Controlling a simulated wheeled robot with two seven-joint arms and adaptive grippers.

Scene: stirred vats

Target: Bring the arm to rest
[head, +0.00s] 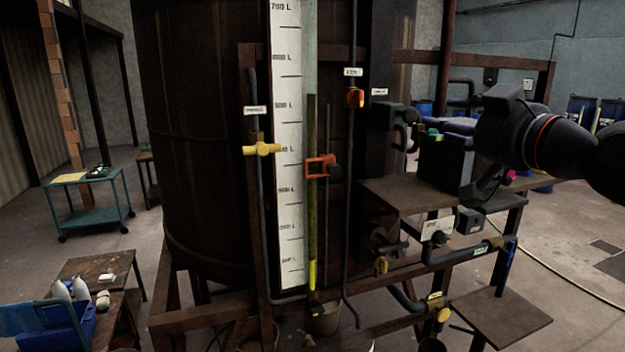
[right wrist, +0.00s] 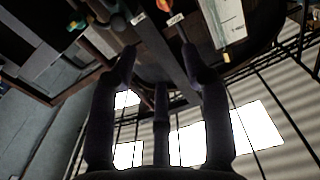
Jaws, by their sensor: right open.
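My right arm comes in from the right edge of the head view, and its dark gripper (head: 492,128) is raised in front of the shelf to the right of the vat. In the right wrist view the fingers of this gripper (right wrist: 161,72) stand apart with nothing held between them. My left gripper is in neither view.
A large brown vat (head: 200,130) with a litre scale (head: 289,150) fills the middle. A yellow valve (head: 262,149), a red clamp (head: 320,167) and a red-orange knob (head: 355,97) stick out from its front. A dark box (head: 445,165) stands on the brown shelf (head: 400,194) close to my right gripper.

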